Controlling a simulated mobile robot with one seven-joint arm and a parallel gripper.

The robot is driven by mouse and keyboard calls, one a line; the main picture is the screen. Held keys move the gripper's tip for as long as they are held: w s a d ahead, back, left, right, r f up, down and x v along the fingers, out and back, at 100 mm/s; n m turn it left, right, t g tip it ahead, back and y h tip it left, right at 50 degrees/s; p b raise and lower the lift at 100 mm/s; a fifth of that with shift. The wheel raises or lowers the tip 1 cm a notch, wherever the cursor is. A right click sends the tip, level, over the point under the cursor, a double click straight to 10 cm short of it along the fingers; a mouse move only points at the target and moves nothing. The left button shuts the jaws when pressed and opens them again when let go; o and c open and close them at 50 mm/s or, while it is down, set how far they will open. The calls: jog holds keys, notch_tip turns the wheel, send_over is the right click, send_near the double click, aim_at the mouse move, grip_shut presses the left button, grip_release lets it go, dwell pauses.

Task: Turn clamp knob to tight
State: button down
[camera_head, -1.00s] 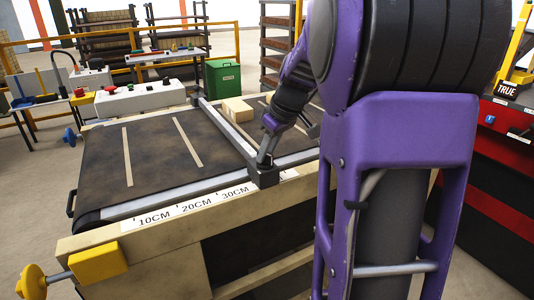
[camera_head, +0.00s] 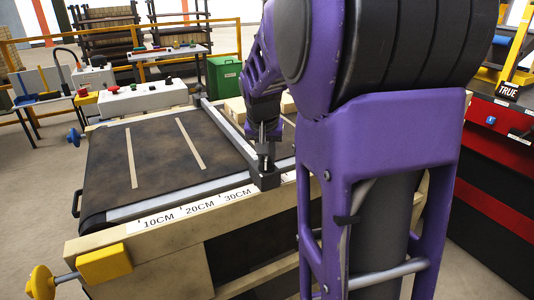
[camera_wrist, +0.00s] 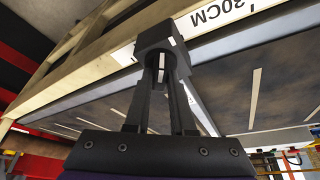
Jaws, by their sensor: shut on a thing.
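The clamp block (camera_head: 265,180) is a dark block at the near end of the grey fence bar (camera_head: 224,132), just right of the 30CM mark on the ruler strip (camera_head: 190,208). My gripper (camera_head: 266,164) points down at the block from above, nearly upright. In the wrist view my gripper (camera_wrist: 161,62) is shut on the small clamp knob (camera_wrist: 160,68) at the block (camera_wrist: 160,38). The knob shows only as a small piece between the dark fingers, so its turn angle cannot be told.
The dark belt (camera_head: 150,160) carries pale strips, and cardboard boxes (camera_head: 236,109) sit beyond the fence. A yellow knob (camera_head: 40,283) is at the front left corner. A control box (camera_head: 140,98) stands at the back. A red cabinet (camera_head: 500,150) is at the right.

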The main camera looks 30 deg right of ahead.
jog(key=m, duration=0.2)
jog(key=m+g+h, duration=0.1)
jog(key=m, duration=0.2)
jog(key=shift+w+a+m+g+b, duration=0.1)
jog(key=shift+w+m+g+b, duration=0.05)
jog(key=shift+m+g+b, duration=0.2)
jog(key=m+g, duration=0.1)
jog(key=m, duration=0.1)
jog(key=m+g, duration=0.1)
jog(key=m, duration=0.2)
jog(key=shift+w+h, duration=0.1)
jog(key=shift+h, duration=0.3)
jog(key=shift+m, duration=0.35)
jog(key=c, duration=0.8)
grip_release()
jog(key=shift+o, duration=0.2)
jog(key=p+v, duration=0.3)
jog(key=v, duration=1.4)
jog(key=shift+a+r, duration=0.15)
jog(key=shift+a, duration=0.05)
